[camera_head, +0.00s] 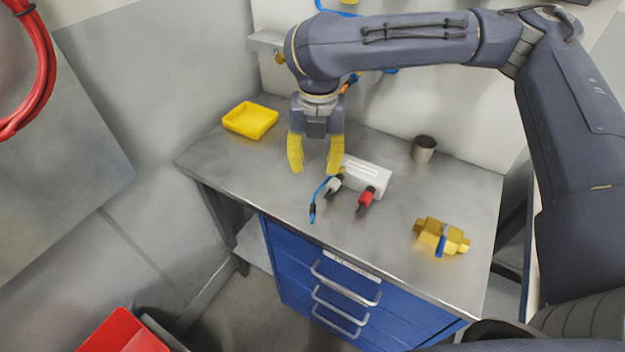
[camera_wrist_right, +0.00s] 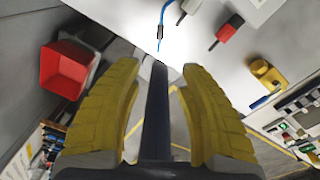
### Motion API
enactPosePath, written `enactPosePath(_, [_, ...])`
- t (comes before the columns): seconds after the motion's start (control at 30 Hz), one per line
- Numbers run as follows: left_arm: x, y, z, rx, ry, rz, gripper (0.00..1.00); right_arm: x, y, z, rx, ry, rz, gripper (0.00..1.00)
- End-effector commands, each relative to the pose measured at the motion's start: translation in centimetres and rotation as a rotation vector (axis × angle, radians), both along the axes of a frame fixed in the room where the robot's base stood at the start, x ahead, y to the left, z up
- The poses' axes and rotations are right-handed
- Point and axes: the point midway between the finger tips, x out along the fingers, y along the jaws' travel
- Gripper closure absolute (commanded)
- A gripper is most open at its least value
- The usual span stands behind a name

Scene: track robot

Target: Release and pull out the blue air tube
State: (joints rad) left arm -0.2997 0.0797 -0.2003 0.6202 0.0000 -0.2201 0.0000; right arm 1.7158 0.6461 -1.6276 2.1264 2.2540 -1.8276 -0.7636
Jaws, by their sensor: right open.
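The blue air tube (camera_head: 316,192) is a short thin blue line with a dark end piece, running out of a grey connector (camera_head: 334,185) on the white block (camera_head: 366,174) on the workbench. Its dark end (camera_head: 312,214) hangs toward the bench's front edge. The tube (camera_wrist_right: 163,15) also shows at the top of the right wrist view, beyond my fingertips. My right gripper (camera_head: 316,166) is open and empty, pointing down above the bench, left of the white block. It looks apart from the tube. My left gripper is not in view.
A red connector (camera_head: 367,197) sits beside the grey one. A yellow valve (camera_head: 441,237) with a blue handle lies on the right of the bench, a metal cup (camera_head: 424,149) at the back and a yellow tray (camera_head: 250,120) at the back left. The front left bench top is clear.

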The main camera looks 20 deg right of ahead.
Motion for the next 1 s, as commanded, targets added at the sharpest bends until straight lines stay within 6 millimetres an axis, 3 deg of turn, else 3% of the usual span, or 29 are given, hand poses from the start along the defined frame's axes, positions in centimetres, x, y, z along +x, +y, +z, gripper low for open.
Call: enactPosePath(1.0, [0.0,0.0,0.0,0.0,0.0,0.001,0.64,0.1,0.4,-15.0,0.002,0.003,-0.002,0.6])
